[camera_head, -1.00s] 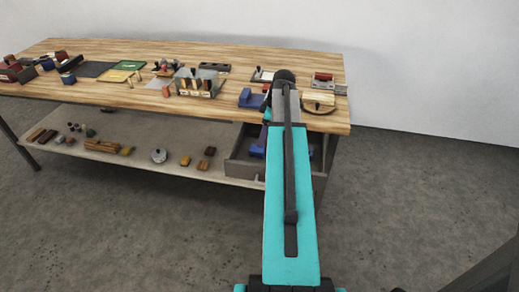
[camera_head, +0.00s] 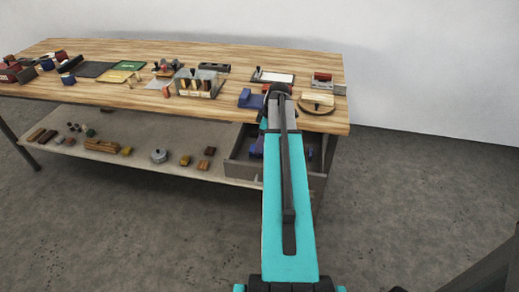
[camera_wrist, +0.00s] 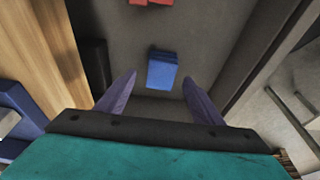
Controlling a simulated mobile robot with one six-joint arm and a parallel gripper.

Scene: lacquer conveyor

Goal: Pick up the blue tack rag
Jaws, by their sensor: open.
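The blue tack rag (camera_wrist: 162,72) looks like a small folded blue cloth on the floor of an open drawer, in the wrist view. My gripper (camera_wrist: 160,78) is open above the drawer, its two purple fingers pointing in, one on each side of the rag in the picture. The fingers look apart from the rag; the height between them is hard to judge. In the head view my arm covers part of the drawer (camera_head: 240,170), and I cannot surely tell the rag from other bluish shapes there.
A red item (camera_wrist: 150,3) lies farther along the drawer. A dark object (camera_wrist: 95,65) is by the drawer's left side. The wooden benchtop (camera_head: 130,50) carries many tools, with a blue block (camera_head: 250,98) near the arm. A lower shelf (camera_head: 120,160) holds several small items.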

